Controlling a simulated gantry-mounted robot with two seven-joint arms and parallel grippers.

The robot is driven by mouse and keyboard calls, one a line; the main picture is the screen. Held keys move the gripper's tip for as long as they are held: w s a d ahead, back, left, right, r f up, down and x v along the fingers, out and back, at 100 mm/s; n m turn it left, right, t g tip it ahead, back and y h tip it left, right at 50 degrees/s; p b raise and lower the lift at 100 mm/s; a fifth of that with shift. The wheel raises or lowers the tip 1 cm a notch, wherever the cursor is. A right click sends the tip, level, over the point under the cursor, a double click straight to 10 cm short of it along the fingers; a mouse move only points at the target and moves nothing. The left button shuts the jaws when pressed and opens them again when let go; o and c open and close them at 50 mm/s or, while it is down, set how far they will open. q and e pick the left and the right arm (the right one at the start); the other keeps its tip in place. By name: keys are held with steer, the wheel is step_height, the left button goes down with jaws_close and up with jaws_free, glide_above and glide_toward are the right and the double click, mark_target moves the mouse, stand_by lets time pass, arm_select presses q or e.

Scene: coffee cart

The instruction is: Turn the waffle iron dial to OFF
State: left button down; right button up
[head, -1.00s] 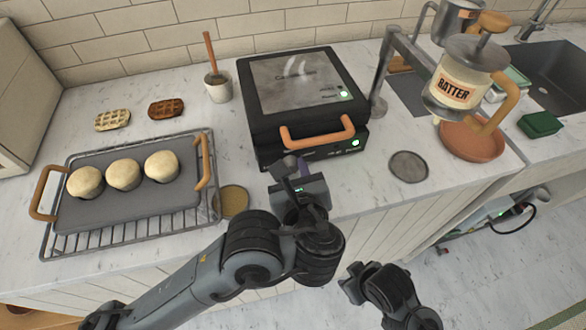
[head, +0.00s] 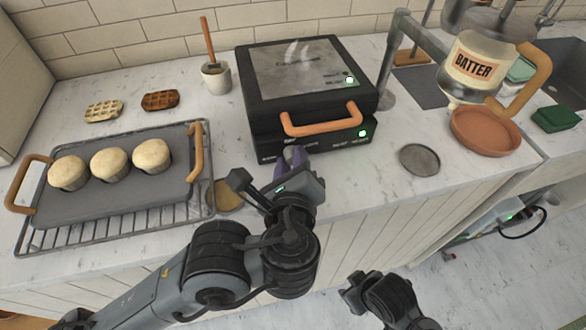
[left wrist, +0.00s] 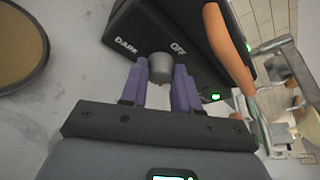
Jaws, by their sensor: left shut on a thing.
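The black waffle iron (head: 308,95) stands closed on the counter, with an orange handle bar (head: 322,119) across its front. In the left wrist view its grey dial (left wrist: 160,66) sticks out of the front panel, near the words DARK (left wrist: 124,46) and OFF (left wrist: 178,48). My left gripper (head: 294,158) reaches the front panel below the handle. Its purple fingers (left wrist: 161,76) are shut on the dial, one on each side. No pointer mark on the dial can be made out. My right gripper (head: 357,286) is low, away from the counter; its fingers are unclear.
A tray (head: 115,205) with three muffins on a wire rack lies left. Two waffles (head: 160,100) and a pot with a brush (head: 215,78) lie behind. A batter jar (head: 475,62) hangs over a terracotta dish (head: 485,130) at right. A grey disc (head: 419,160) lies right of the iron.

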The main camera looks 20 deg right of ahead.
arm_select(q)
steer(key=shift+n+h+b, duration=0.3)
steer(key=shift+n+b, duration=0.2)
steer(key=shift+b, duration=0.2)
arm_select(e)
steer(key=shift+f, duration=1)
arm_select(q)
steer(key=c, duration=0.8)
jaws_free()
steer(key=shift+s+a+r+p, duration=0.25)
steer(key=shift+s+p, duration=0.25)
steer(key=shift+f+p+v, duration=0.2)
steer(key=shift+p+v, duration=2)
steer(key=shift+v, duration=2.6)
arm_select(e)
steer(key=shift+r, duration=2.7)
